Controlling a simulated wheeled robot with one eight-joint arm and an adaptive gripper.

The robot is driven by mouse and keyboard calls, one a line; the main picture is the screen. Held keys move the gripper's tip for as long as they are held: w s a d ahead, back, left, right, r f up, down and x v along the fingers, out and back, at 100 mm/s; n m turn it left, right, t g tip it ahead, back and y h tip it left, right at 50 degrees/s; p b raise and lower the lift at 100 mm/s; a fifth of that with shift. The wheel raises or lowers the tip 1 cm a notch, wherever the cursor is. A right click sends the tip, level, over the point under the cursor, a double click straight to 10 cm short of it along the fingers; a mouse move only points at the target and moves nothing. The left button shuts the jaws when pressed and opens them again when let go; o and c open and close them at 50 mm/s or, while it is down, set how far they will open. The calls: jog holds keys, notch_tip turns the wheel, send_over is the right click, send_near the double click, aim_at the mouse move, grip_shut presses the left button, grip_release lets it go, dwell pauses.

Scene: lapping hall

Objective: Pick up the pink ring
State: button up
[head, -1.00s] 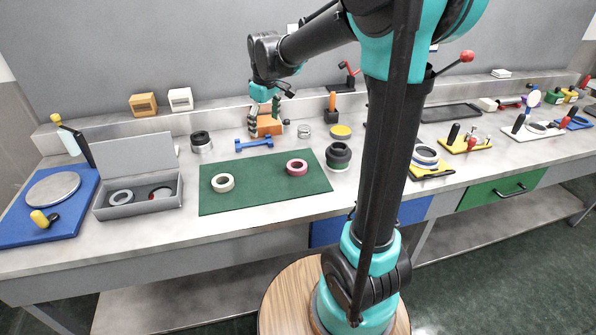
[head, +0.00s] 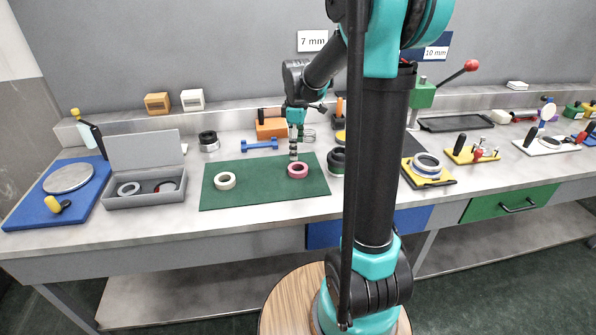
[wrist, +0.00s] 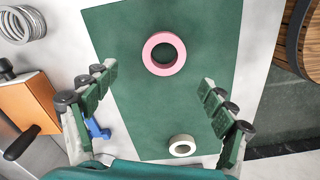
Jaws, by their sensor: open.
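The pink ring (head: 297,171) lies flat on the right part of the green mat (head: 262,193). It also shows in the wrist view, where the pink ring (wrist: 164,53) is at the upper middle with its hole facing up. My gripper (head: 295,157) is over the mat's far edge, just behind and above the pink ring in the head view. In the wrist view my gripper (wrist: 160,77) is open and empty, its fingers spread wide, with the ring between and beyond the fingertips. A cream ring (head: 225,181) lies on the mat's left part.
A grey open box (head: 145,200) stands left of the mat. A black cylindrical part (head: 337,160) stands close to the mat's right edge. A blue dumbbell-shaped piece (head: 259,145) and an orange block (head: 271,128) are behind the mat. The mat's front is clear.

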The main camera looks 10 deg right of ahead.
aim_at(298, 165)
jog(key=shift+s+f, duration=0.2)
jog(key=shift+f, duration=1.65)
jog(key=shift+s+f, duration=0.15)
jog(key=shift+f, duration=1.65)
jog(key=c, duration=1.3)
